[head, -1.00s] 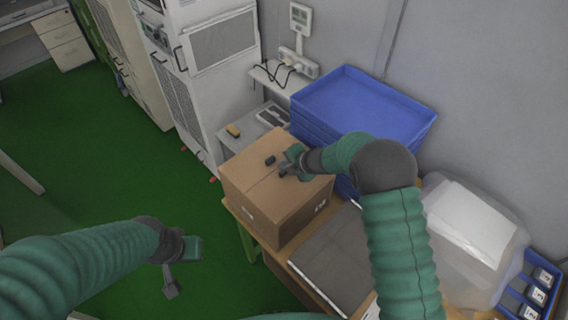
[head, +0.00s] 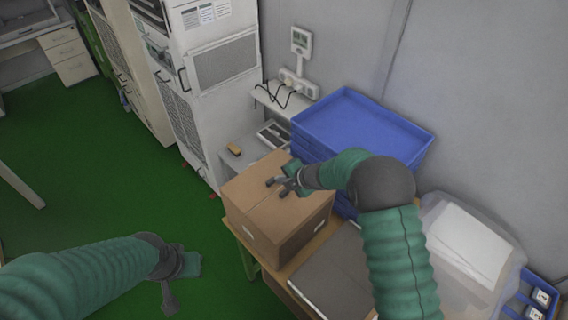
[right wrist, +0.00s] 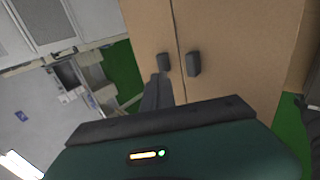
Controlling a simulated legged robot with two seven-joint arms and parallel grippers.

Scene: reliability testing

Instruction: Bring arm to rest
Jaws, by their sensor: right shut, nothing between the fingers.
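My right arm reaches in from the lower right in the head view. Its gripper (head: 277,187) is over the top of a brown cardboard box (head: 285,228), shut with nothing in it. In the right wrist view, the dark fingertips (right wrist: 179,64) show against the cardboard (right wrist: 240,55); I cannot tell whether they touch it. My left gripper (head: 180,280) hangs over the green floor at the lower left, apart from the box. Its fingers are seen at an angle that does not show whether they are open.
The box stands on a wooden table (head: 318,242) beside a grey flat panel (head: 335,270). Stacked blue crates (head: 360,125) and a translucent bin (head: 465,245) stand near the wall. White cabinets (head: 215,75) stand behind. The green floor (head: 90,190) at left is mostly clear.

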